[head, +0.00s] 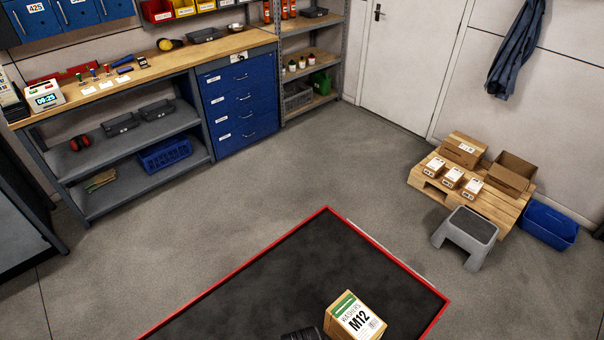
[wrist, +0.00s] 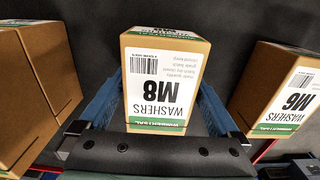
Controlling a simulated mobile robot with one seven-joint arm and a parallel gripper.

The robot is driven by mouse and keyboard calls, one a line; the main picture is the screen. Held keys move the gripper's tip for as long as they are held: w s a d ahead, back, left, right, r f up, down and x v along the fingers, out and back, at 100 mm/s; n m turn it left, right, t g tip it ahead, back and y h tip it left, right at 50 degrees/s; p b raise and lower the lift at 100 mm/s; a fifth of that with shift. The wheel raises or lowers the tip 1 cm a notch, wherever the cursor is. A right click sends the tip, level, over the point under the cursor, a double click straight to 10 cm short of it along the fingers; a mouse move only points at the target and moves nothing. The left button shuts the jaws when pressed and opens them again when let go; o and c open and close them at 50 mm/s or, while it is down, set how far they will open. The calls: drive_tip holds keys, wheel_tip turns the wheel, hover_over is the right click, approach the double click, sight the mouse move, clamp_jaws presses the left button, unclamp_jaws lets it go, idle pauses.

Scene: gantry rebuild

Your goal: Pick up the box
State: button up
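In the wrist view, a brown cardboard box marked WASHERS M8 (wrist: 160,85), with a white and green label upside down in the picture, sits between the two blue fingers of my gripper (wrist: 162,92). The fingers are spread, one on each side of the box, and the gripper looks open. Whether either fingertip touches the box is unclear. In the head view, a similar box marked WASHERS M12 (head: 355,318) shows at the bottom edge. The M8 box is not seen in the head view.
In the wrist view, an M6 washers box (wrist: 280,92) stands close on the right and a plain brown box side (wrist: 35,85) close on the left. In the head view, a red-edged black surface (head: 260,285) lies below. Beyond are a workbench (head: 130,80), a pallet (head: 425,181) and a step stool (head: 468,236).

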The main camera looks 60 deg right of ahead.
drive_tip(key=shift+w, duration=0.1)
clamp_jaws()
